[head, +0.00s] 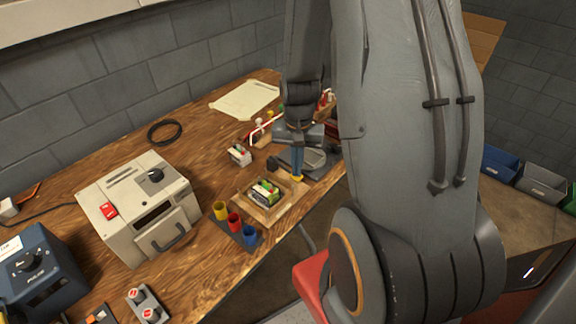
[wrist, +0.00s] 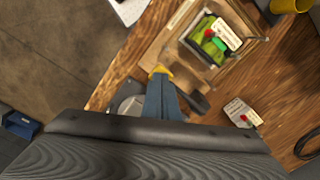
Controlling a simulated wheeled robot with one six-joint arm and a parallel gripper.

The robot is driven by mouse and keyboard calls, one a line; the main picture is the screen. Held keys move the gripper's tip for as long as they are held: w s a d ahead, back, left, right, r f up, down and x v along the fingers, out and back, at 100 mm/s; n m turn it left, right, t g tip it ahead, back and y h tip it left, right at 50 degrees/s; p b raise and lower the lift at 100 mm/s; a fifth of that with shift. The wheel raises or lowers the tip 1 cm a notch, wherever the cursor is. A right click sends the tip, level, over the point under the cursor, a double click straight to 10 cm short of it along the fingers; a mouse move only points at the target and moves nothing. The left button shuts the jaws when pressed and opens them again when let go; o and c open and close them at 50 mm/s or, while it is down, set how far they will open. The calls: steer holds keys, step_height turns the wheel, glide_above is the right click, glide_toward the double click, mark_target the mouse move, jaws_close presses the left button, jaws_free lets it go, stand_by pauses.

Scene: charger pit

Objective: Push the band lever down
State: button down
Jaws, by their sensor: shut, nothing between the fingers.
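My gripper (head: 297,178) points down over the workbench, with its blue fingers and yellow tips together and nothing between them. In the wrist view, the closed tips (wrist: 160,72) are beside the near edge of a wooden tray. A dark lever-like part (wrist: 197,101) sits just right of the fingers there. It also shows as a dark end (head: 273,163) left of the fingers in the head view, beside a grey device (head: 314,160). I cannot be sure that this is the band lever. The fingers partly hide the device, and contact cannot be told.
The wooden tray (head: 243,200) holds a green pack (head: 265,191) with a white label. Yellow, red and blue cups (head: 234,222) stand in front of it. A beige box (head: 128,199) with a handle is to the left. A small white block (head: 240,155) stands behind the tray.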

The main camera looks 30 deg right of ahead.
steer(key=shift+f, duration=0.6)
steer(key=shift+r, duration=0.1)
stand_by(0.6)
steer(key=shift+r+p, duration=2.8)
steer(key=shift+r, duration=0.75)
steer(key=s+a+r+n+b, duration=0.1)
steer(key=s+a+r+n, duration=0.3)
steer(key=a+r, duration=0.1)
steer(key=s+a+r+n+t+b, duration=0.1)
steer(key=s+a+r+n, duration=0.2)
steer(key=a, duration=0.5)
step_height(320, 180, up, 3)
steer(key=shift+s+f+n+b, duration=0.1)
steer(key=shift+s+n+b, duration=0.25)
steer(key=shift+n, duration=0.15)
